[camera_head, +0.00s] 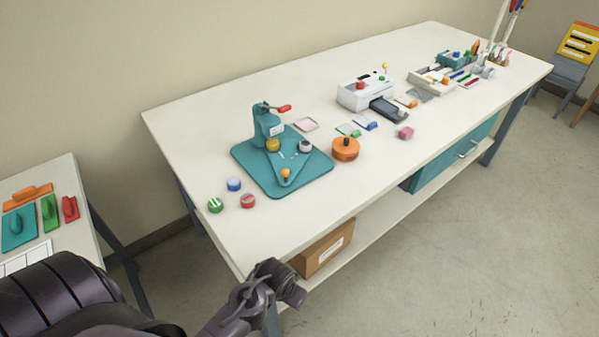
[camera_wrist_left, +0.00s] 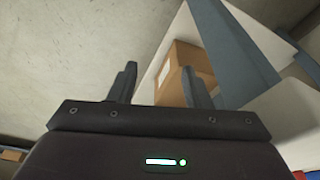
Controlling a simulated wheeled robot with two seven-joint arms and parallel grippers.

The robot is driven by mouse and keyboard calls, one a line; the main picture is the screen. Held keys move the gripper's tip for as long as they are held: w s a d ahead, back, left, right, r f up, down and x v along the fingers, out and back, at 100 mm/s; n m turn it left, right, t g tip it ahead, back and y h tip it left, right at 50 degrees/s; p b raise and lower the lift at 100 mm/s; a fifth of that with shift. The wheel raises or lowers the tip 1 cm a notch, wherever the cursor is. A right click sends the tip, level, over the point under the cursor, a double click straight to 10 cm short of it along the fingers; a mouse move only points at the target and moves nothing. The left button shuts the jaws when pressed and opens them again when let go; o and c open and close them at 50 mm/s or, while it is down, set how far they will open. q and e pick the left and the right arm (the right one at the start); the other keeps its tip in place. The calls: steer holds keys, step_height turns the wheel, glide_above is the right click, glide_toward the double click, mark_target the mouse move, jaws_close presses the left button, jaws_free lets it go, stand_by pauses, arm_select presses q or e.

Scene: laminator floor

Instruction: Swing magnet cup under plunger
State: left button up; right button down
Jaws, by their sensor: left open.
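A teal hand press (camera_head: 268,126) with a red-tipped lever (camera_head: 283,108) stands on a teal base plate (camera_head: 315,172) on the long table. A gold cup (camera_head: 273,145) sits at the foot of the press column, below its head. A grey-and-white cup (camera_head: 305,146) sits to its right. A triangular swing plate carries an orange knob (camera_head: 285,173) at its front corner. Which cup is the magnet cup I cannot tell. My left gripper (camera_wrist_left: 160,86) is open and empty in the wrist view, away from the press. In the head view my left arm ends before the table's front edge.
The long white table (camera_head: 300,215) has bare room at its front. Green (camera_head: 215,205), blue (camera_head: 234,184) and red (camera_head: 248,201) round pieces lie left of the base plate. An orange round container (camera_head: 345,149) stands to its right. A cardboard box (camera_head: 324,248) sits on the lower shelf.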

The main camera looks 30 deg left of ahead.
arm_select(q)
step_height(320, 180, up, 5)
step_height(320, 180, up, 16)
steer(key=n+t+h, duration=0.1)
steer(key=n, duration=1.5)
glide_above(284, 171)
steer(key=s, duration=0.3)
steer(key=x, duration=0.3)
steer(key=p+x, duration=0.1)
steer(key=x, duration=0.3)
steer(key=shift+w+a+r, duration=0.1)
steer(key=shift+w+a, duration=0.1)
steer(key=shift+a, duration=0.1)
arm_select(e)
steer(key=shift+w+a+r, duration=0.1)
steer(key=shift+w+r, duration=0.15)
steer(key=shift+r, duration=0.3)
arm_select(q)
jaws_close()
arm_select(e)
steer(key=shift+a, duration=0.25)
